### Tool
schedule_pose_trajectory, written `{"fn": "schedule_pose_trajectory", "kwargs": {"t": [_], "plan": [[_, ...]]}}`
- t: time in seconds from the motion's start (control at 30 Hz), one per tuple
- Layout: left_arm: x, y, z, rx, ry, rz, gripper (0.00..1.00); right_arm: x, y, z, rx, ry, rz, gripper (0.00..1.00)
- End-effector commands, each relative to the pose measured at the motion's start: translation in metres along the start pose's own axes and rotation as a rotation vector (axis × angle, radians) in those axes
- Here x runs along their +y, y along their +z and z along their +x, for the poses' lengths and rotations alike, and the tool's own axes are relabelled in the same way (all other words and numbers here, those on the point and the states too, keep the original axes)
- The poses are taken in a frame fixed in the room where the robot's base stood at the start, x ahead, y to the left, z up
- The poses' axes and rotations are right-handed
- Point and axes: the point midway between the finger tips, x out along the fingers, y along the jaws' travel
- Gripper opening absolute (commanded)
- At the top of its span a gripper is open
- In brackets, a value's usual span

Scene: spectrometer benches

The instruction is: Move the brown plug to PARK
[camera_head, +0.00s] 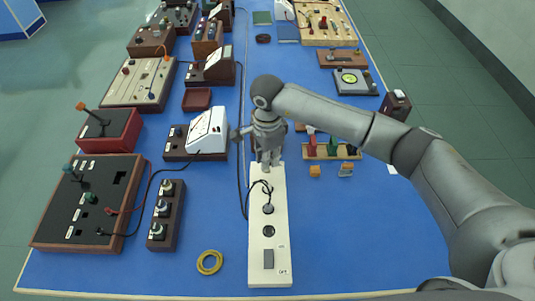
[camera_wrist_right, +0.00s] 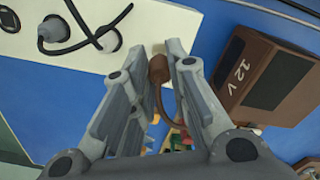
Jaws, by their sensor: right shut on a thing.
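The brown plug (camera_wrist_right: 159,68) is between the fingertips of my right gripper (camera_wrist_right: 160,62) in the right wrist view, with a brown lead running from it. In the head view my right gripper (camera_head: 267,160) points down at the far end of a long white board (camera_head: 257,243); the plug is not clearly visible there. The white board has round dark sockets, a black lead and a grey rectangle near its front end. It also shows in the right wrist view (camera_wrist_right: 88,52), with a dark plug in it. I cannot read a PARK label. My left gripper is out of view.
A brown box marked 12 V (camera_wrist_right: 262,77) is close to the gripper in the right wrist view. A white-faced meter (camera_head: 207,131) and a three-knob box (camera_head: 167,209) stand left of the white board. A yellow ring (camera_head: 210,254) lies in front. The blue table is clear at front right.

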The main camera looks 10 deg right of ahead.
Motion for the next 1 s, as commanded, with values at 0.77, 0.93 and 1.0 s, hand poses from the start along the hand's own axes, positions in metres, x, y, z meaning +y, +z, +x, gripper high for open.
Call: {"fn": "schedule_pose_trajectory", "kwargs": {"t": [0.77,0.93,1.0], "plan": [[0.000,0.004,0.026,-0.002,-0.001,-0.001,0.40,0.000,0.000,0.033,0.000,0.000,0.000,0.00],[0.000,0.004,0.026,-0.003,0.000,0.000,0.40,0.000,0.000,0.033,0.000,0.000,0.000,0.21],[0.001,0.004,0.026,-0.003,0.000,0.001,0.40,0.000,0.000,0.033,0.000,0.000,0.000,0.30]]}}
